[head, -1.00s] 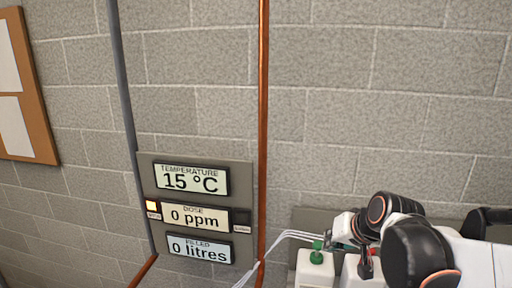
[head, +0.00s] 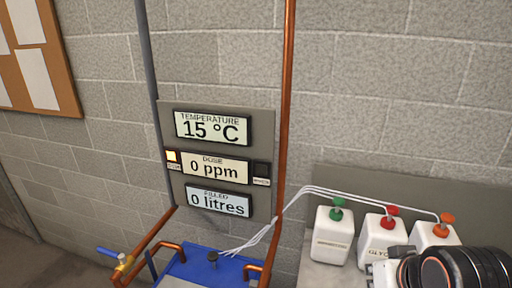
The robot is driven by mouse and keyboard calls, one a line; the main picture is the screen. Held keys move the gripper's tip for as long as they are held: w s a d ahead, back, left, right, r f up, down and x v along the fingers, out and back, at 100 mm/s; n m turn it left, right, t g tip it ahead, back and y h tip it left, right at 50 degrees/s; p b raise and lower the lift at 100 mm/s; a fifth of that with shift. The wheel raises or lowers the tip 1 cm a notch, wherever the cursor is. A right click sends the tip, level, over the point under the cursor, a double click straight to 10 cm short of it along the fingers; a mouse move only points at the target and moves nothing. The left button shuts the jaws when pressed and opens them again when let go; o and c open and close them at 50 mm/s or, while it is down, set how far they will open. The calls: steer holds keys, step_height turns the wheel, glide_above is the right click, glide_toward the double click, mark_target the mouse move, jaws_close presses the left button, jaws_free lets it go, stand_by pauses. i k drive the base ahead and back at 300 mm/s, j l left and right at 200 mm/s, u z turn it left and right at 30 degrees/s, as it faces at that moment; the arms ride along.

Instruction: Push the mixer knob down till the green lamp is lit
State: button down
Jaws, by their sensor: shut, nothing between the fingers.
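The grey panel (head: 266,122) on the wall shows 15 °C, 0 ppm and 0 litres. A lamp (head: 172,157) at its left glows pale yellow, and the lamp (head: 261,170) at its right is dark. My gripper (head: 388,263) is at the lower right, partly hidden by my arm, in front of the white bottles and well right of the dark knob. It is shut and empty.
White bottles with a green cap (head: 337,202), a red cap (head: 392,211) and an orange cap (head: 447,218) stand at the right, with thin white tubes running left. Copper pipes (head: 284,110) and a blue-handled valve (head: 122,260) flank the blue unit.

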mark_target(212, 256)
steer(key=k+l+u, duration=0.15)
steer(key=u, duration=0.2)
steer(key=k+l+u, duration=0.2)
steer(key=u, duration=0.2)
steer(key=k+l+u, duration=0.2)
steer(key=u, duration=0.15)
